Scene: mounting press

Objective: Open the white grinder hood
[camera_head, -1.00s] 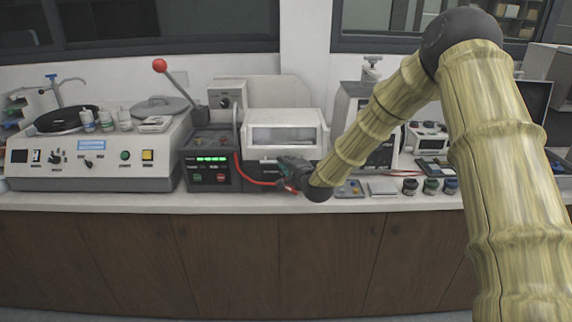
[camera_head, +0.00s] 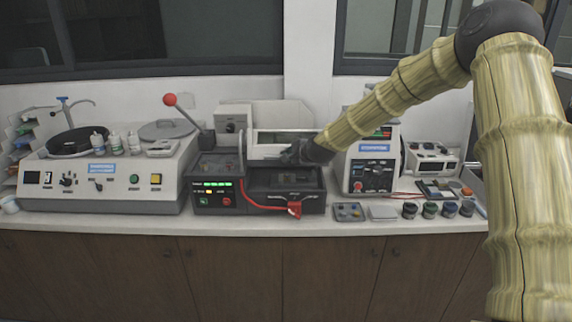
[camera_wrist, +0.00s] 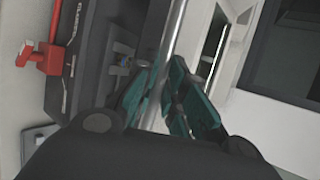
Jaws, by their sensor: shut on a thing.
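The white grinder hood (camera_head: 268,137) with its clear window is raised above the dark grinder base (camera_head: 285,180) in the head view, and the open chamber below it shows. My gripper (camera_head: 290,155) is at the hood's lower front edge. In the wrist view my gripper's teal fingers (camera_wrist: 165,95) are shut on the hood's silver handle bar (camera_wrist: 171,45), which runs between them. The right part of the hood is hidden behind my arm in the head view.
A red fitting (camera_head: 272,204) crosses the front of the base. Left are the lever with a red ball (camera_head: 170,100) and a white polisher (camera_head: 100,180). Right are a white control unit (camera_head: 372,172), a small tray (camera_head: 348,212) and several jars (camera_head: 430,209) along the counter.

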